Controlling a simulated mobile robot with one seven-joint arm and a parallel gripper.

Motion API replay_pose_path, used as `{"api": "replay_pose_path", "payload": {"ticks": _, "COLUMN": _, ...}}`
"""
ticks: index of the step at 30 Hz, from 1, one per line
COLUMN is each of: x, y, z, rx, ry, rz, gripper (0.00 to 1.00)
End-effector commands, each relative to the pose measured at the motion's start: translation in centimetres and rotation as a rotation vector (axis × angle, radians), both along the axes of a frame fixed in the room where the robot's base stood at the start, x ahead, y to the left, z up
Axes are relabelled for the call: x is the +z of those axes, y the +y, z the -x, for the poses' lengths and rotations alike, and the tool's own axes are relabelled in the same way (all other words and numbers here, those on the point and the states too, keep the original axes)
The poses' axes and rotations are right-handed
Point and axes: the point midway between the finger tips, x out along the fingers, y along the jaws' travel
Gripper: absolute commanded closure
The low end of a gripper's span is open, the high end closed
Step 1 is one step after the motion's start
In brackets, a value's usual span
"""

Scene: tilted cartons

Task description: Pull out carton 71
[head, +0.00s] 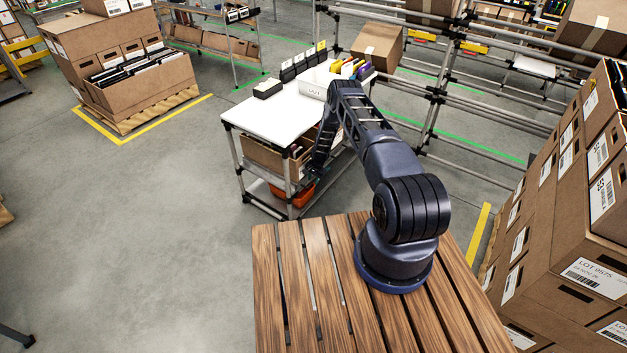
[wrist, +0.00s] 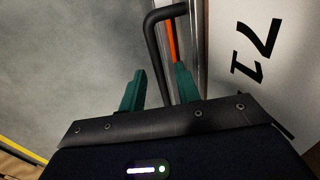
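In the wrist view a white label (wrist: 262,55) at the right carries large black digits, turned round in the picture, that look like 71. It faces a carton front whose edges are mostly out of view. A bent black bar handle (wrist: 156,42) stands at the top middle, left of the label. My gripper (wrist: 160,82) has two green fingers set apart, with the handle's lower end showing between them; I cannot tell whether they touch it. In the head view my gripper (head: 314,176) is low beside the white-topped cart, partly hidden.
The cart (head: 265,110) has brown cartons (head: 268,158) on a shelf under its top and an orange bin (head: 292,192) below. A slatted wooden surface (head: 290,290) is under my arm's base. Stacked cartons (head: 560,260) stand close at the right.

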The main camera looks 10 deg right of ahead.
Motion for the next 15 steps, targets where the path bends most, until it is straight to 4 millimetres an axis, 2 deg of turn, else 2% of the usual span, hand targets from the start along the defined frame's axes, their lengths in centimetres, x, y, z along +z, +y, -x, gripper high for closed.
{"api": "replay_pose_path", "payload": {"ticks": 7, "x": -0.06, "y": 0.01, "z": 0.0, "rx": 0.0, "ry": 0.0, "rz": 0.0, "gripper": 0.67}}
{"api": "replay_pose_path", "payload": {"ticks": 8, "x": -0.06, "y": 0.01, "z": 0.0, "rx": 0.0, "ry": 0.0, "rz": 0.0, "gripper": 0.71}}
{"api": "replay_pose_path", "payload": {"ticks": 12, "x": -0.06, "y": 0.01, "z": 0.01, "rx": 0.0, "ry": 0.0, "rz": 0.0, "gripper": 0.99}}
{"api": "replay_pose_path", "payload": {"ticks": 15, "x": -0.06, "y": 0.01, "z": 0.01, "rx": 0.0, "ry": 0.0, "rz": 0.0, "gripper": 1.0}}
